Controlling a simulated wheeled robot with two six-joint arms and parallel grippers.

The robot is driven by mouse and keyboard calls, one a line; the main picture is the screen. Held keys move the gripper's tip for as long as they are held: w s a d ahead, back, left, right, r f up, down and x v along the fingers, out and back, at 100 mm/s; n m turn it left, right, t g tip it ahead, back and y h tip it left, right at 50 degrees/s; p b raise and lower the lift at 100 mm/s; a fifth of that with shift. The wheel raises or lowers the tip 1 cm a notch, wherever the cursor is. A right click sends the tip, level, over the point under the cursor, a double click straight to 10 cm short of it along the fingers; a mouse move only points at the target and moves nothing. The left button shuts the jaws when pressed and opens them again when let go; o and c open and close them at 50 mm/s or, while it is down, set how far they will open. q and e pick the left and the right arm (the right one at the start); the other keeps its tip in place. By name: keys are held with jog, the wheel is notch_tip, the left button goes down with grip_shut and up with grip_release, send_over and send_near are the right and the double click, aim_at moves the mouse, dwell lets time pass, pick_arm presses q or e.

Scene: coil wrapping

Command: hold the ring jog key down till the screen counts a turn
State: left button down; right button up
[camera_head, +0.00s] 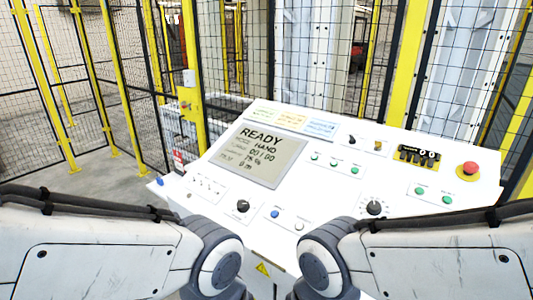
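The screen (260,155) on the white sloped control panel (330,190) reads "READY", "HAND" and what looks like "00 / 00", with smaller lines below. The labels are too small to read, so I cannot tell which is the ring jog key. My two arms come in from the lower left and lower right; neither gripper shows.
A red emergency stop (469,168) stands at the panel's right. Black knobs (242,206) and (374,208) are near its front edge. A dark counter block (418,154) sits at upper right. Yellow-framed mesh fencing (115,70) stands behind the panel.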

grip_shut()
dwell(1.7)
